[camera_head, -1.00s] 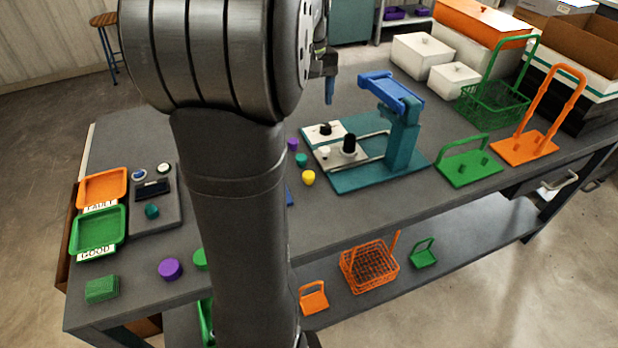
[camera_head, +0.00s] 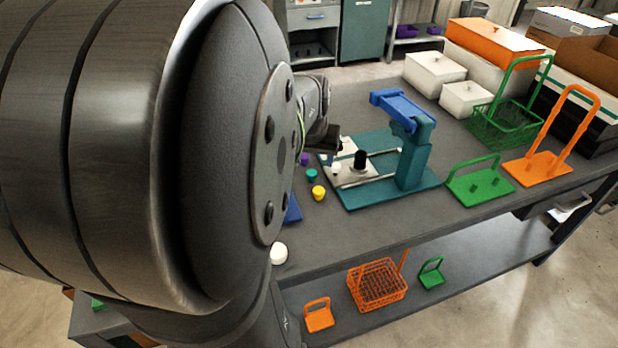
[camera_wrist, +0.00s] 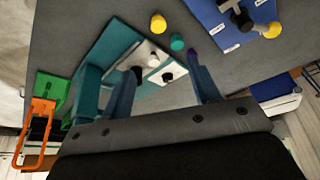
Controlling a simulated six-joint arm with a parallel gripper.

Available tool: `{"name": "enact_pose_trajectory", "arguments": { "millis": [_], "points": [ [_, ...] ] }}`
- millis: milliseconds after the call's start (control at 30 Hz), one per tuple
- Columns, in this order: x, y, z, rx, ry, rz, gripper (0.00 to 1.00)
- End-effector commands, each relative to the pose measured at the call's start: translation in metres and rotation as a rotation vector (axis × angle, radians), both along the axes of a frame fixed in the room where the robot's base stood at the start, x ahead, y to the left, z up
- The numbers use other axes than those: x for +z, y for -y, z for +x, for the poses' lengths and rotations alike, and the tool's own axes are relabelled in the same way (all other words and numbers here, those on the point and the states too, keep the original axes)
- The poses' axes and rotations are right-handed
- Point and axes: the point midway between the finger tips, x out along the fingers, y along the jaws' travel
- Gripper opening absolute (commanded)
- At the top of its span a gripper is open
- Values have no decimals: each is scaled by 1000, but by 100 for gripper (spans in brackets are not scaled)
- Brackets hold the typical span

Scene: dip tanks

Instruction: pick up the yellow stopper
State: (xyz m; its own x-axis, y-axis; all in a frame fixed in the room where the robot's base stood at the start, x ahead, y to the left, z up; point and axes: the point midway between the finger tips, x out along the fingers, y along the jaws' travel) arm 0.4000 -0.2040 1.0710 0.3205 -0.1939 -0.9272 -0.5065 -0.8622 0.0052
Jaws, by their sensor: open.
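The small yellow stopper (camera_head: 319,192) stands on the grey bench in the head view, left of the teal press base. In the wrist view the yellow stopper (camera_wrist: 158,23) is near the top, beyond my fingertips. My gripper (camera_wrist: 163,66) is open, its two blue fingers spread apart with nothing between them held. A teal stopper (camera_wrist: 177,41) is nearer my fingers than the yellow one. In the head view my arm hides most of my gripper.
The teal press (camera_head: 410,160) with its blue lever stands right of the stoppers. A blue board (camera_wrist: 235,22) with a grey fixture and another yellow piece lies at top right in the wrist view. Green (camera_head: 480,185) and orange (camera_head: 538,168) racks stand farther right.

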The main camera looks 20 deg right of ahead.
Motion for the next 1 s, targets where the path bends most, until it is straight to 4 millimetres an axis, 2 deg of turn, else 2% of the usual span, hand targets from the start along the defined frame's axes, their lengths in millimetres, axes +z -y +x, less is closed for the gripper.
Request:
{"name": "enact_pose_trajectory", "arguments": {
  "millis": [167, 700, 1000],
  "points": [
    [-17, 2, 3, -13, 10, 2, 56],
    [-100, 19, 32, -12, 8, 2, 56],
    [-117, 23, 38, -12, 10, 1, 56]
  ]
}}
